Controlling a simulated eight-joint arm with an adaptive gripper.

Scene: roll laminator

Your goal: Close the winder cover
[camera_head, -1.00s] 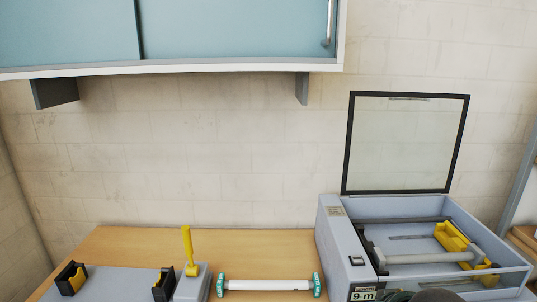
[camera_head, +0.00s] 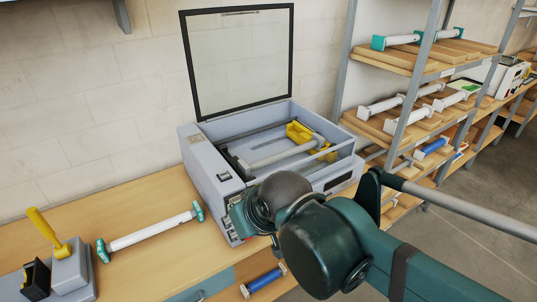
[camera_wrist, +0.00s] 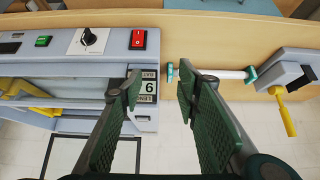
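The winder cover (camera_head: 240,62) is a clear panel in a black frame. It stands raised, leaning slightly back, at the rear edge of the grey laminator (camera_head: 205,165). Part of its black frame (camera_wrist: 95,138) shows low in the wrist view. The laminator's bay is open, with a grey roller (camera_head: 280,152) and yellow holders (camera_head: 300,132) inside. My gripper (camera_wrist: 160,88) is open and empty, its green-padded fingers well apart. It is by the laminator's front left corner, apart from the cover. In the head view, my arm hides part of the laminator's front.
A white roll with teal ends (camera_head: 150,233) lies on the wooden bench left of the laminator. A grey stand with a yellow lever (camera_head: 45,235) is farther left. A shelf rack (camera_head: 415,70) with rolls stands close on the right. The wall is behind the cover.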

